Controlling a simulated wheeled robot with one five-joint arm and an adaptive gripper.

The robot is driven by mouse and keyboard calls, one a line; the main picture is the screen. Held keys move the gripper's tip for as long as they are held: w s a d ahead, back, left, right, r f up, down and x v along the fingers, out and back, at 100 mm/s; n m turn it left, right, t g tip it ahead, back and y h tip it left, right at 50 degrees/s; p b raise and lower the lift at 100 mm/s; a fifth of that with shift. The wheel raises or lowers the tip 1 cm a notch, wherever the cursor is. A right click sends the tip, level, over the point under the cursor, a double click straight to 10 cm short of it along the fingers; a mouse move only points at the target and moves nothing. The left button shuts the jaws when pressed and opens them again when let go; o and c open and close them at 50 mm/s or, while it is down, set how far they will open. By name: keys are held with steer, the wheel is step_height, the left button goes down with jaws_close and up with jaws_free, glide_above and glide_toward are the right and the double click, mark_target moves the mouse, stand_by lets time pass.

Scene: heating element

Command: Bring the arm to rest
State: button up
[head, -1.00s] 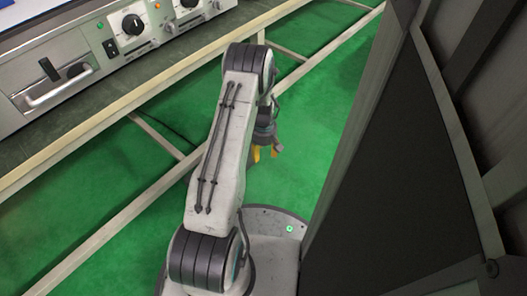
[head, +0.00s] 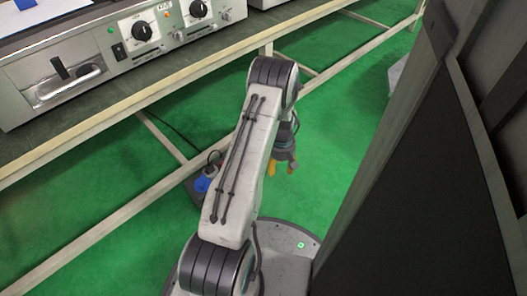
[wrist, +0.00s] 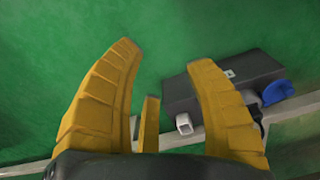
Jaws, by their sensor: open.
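My gripper (head: 283,165) hangs low beside the upper arm in the head view, with its yellow fingers pointing down toward the green floor. In the wrist view my gripper (wrist: 165,75) shows its yellow fingers spread apart, with nothing between them but floor and part of a dark box beyond. The gripper is open and empty. My arm is bent, with its upper link tilted up and the forearm partly hidden behind the elbow.
A bench with a grey heating unit (head: 70,75) stands at the upper left; its pale frame rails (head: 95,245) run near the floor. A dark box (wrist: 225,85) with a blue part (wrist: 277,92) lies on the green floor. A dark panel (head: 410,200) fills the right side.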

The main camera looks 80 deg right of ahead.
stand_by(0.4)
steer(key=w+a+r+n+p, duration=0.1)
steer(key=w+r+p, duration=0.4)
steer(key=r, duration=0.4)
steer(key=w+a+r+p, duration=0.1)
steer(key=w+r+p, duration=0.2)
steer(key=w+r, duration=0.6)
steer(key=w+a+r+n+p, duration=0.1)
steer(key=w+a+r+p, duration=0.25)
steer(key=r, duration=0.45)
steer(key=w+a+r+n+h+p, duration=0.1)
steer(key=w+a+r+p, duration=0.25)
steer(key=r, duration=0.35)
steer(key=w+a+r+p, duration=0.3)
steer(key=w+a+r, duration=0.2)
steer(key=r, duration=0.3)
steer(key=w+a+r+n+t+p, duration=0.25)
steer(key=a+r+p, duration=0.45)
steer(key=a+r, duration=0.45)
steer(key=s+a+r+n+p, duration=0.1)
steer(key=s+a+r+p, duration=0.3)
steer(key=a+r+p, duration=0.3)
steer(key=s+a+r+n+y+p, duration=0.1)
steer(key=s+a+r+p, duration=0.3)
steer(key=a+r+p, duration=0.3)
steer(key=a+r+t, duration=0.1)
steer(key=a+r, duration=0.4)
steer(key=r, duration=0.2)
steer(key=shift+r, duration=0.15)
